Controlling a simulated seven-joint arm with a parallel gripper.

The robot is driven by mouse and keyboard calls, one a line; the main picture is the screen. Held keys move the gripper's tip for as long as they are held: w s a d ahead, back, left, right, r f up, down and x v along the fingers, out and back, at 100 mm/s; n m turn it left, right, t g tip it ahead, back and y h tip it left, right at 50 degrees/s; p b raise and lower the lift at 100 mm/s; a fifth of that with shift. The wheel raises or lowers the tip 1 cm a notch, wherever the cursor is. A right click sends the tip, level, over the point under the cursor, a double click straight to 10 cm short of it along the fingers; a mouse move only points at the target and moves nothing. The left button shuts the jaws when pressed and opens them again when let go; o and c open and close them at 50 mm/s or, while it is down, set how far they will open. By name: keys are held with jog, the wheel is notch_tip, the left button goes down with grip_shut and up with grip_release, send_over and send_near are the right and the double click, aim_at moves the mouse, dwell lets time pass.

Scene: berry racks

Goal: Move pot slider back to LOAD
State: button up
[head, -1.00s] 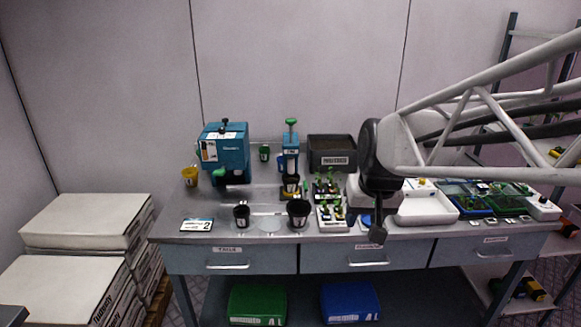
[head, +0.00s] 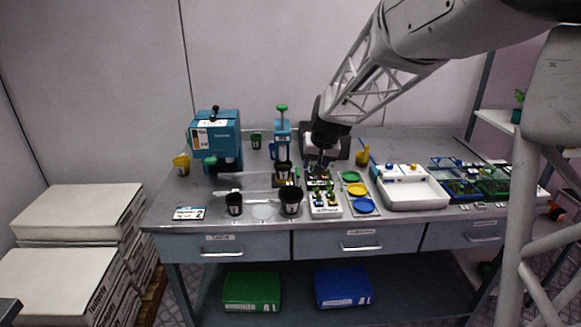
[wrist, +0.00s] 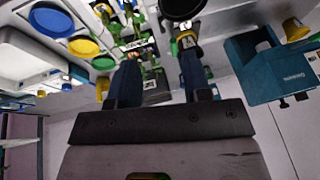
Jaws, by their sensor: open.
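A blue press (head: 283,130) with a green knob stands near the middle of the table. A black pot (head: 284,169) is at its foot, on what looks like the pot slider, a dark carriage with a yellow part (head: 284,182). The slider's yellow part also shows beside the right finger in the wrist view (wrist: 185,42). I cannot read a LOAD mark. My gripper (head: 321,167) is just right of the press, low over the seedling trays, pointing down. In the wrist view its two blue fingers (wrist: 158,70) are apart with nothing clearly held between them.
A blue machine (head: 215,135) stands at the left. A white seedling tray (head: 326,208) and coloured dishes (head: 356,189) lie to the right, near a white bin (head: 412,190). A dark box stands behind my gripper.

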jog(key=w+a+f, duration=0.2)
jog(key=w+f, duration=0.5)
jog(key=w, duration=0.5)
jog(key=shift+a+f+t, duration=0.15)
jog(key=shift+a+t, duration=0.1)
jog(key=shift+t, duration=0.05)
jog(key=shift+w+f, duration=0.1)
jog(key=shift+x, duration=3.8)
jog(key=shift+a, duration=0.1)
grip_shut()
